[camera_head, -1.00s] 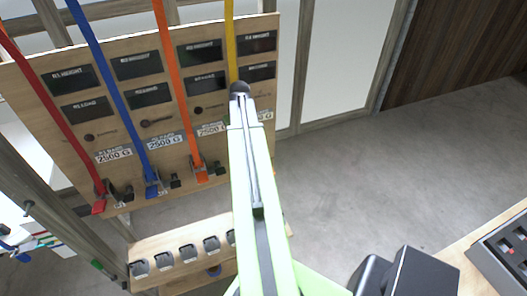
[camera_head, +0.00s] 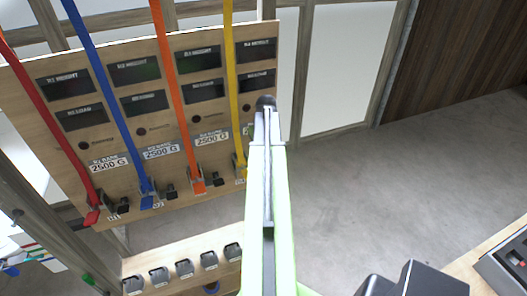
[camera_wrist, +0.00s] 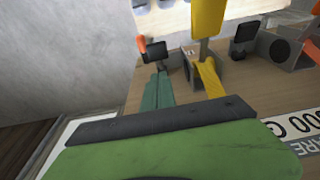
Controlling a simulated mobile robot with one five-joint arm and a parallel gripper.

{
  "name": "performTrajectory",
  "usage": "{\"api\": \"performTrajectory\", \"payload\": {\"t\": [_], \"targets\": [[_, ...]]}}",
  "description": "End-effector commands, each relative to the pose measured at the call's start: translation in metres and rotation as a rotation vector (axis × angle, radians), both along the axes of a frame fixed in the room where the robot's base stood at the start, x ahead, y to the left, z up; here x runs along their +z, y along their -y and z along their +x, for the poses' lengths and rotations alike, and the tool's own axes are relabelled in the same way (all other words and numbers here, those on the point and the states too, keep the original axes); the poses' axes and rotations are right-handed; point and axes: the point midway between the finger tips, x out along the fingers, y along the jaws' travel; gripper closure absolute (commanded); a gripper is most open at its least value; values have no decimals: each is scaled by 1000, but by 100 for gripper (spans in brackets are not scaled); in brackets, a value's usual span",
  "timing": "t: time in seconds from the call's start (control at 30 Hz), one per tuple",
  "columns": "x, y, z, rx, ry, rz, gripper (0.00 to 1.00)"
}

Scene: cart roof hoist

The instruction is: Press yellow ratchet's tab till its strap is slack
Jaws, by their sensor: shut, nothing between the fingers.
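The yellow strap (camera_head: 231,70) runs straight down the wooden board to the yellow ratchet (camera_head: 240,166) at its lower right. In the wrist view the yellow tab (camera_wrist: 207,17) sticks out from the ratchet, with the yellow strap (camera_wrist: 211,78) beside the grey bracket. My gripper (camera_wrist: 157,76) shows there as two teal fingers, shut and empty. In that picture the fingers are left of the yellow strap and tab, apparently apart from them; their depth is hard to judge. In the head view my arm's dark end is right of the yellow strap and the fingers cannot be made out.
Red (camera_head: 50,115), blue (camera_head: 105,90) and orange (camera_head: 175,90) straps run to their own ratchets on the board (camera_head: 205,35). Small dark blocks (camera_wrist: 243,38) stand beside the ratchets. A ledge (camera_head: 220,240) with several dark pieces lies below. Floor is open to the right.

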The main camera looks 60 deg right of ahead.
Motion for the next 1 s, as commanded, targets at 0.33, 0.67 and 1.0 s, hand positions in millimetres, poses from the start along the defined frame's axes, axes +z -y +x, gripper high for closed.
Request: {"api": "performTrajectory", "payload": {"t": [0.33,0.67,1.0], "targets": [[-82,2,3,-1,0,0,100],[-90,0,-1,-1,0,0,100],[-97,8,-21,-30,38,-27,100]]}}
